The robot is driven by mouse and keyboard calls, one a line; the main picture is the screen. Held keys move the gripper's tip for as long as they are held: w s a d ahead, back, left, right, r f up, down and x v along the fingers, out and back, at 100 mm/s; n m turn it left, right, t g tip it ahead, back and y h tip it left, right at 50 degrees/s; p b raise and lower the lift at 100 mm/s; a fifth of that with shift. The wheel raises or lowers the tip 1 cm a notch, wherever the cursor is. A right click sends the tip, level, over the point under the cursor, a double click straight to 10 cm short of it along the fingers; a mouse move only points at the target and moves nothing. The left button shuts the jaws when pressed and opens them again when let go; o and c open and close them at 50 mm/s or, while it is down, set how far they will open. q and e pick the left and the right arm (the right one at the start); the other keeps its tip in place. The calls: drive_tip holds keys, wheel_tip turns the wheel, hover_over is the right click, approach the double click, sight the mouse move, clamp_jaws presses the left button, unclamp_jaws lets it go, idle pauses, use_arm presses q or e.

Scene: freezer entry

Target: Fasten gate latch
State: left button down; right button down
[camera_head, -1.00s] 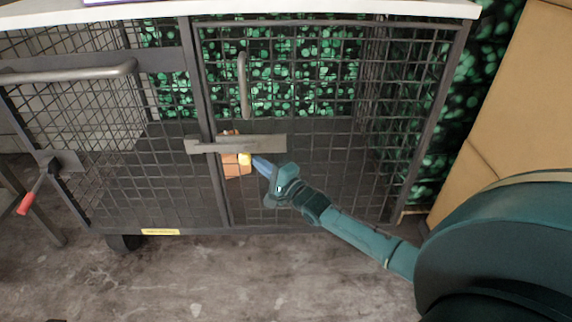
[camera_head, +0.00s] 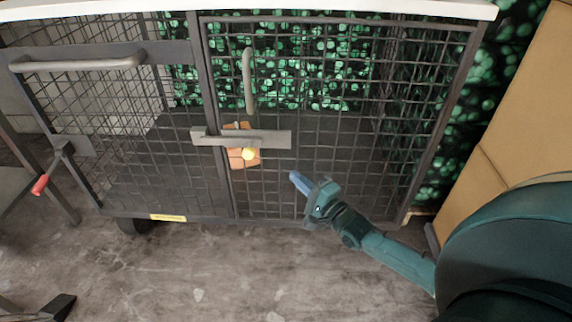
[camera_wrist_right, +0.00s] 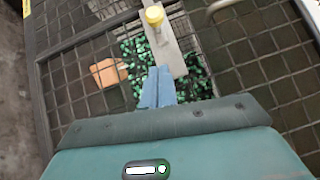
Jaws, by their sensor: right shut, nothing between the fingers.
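The gate latch is a flat grey bar (camera_head: 265,139) that lies level across the post between the two mesh panels of the cage cart. A yellow knob (camera_head: 249,154) sits at its lower edge, in front of an orange-brown block (camera_head: 240,132). In the right wrist view the bar (camera_wrist_right: 168,45) runs upward, with the yellow knob (camera_wrist_right: 154,15) near the top and the block (camera_wrist_right: 108,72) at left. My right gripper (camera_head: 295,177) is shut and empty, below and right of the knob, apart from it. Its blue fingers (camera_wrist_right: 158,86) are together. My left gripper is not in view.
The mesh gate has an upright grey handle (camera_head: 248,80). A horizontal push handle (camera_head: 78,63) and a red-tipped lever (camera_head: 40,184) are at left. A cardboard box (camera_head: 515,120) stands at right. Floor in front of the cart is open.

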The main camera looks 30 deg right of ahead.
drive_tip(key=shift+v, duration=1.2)
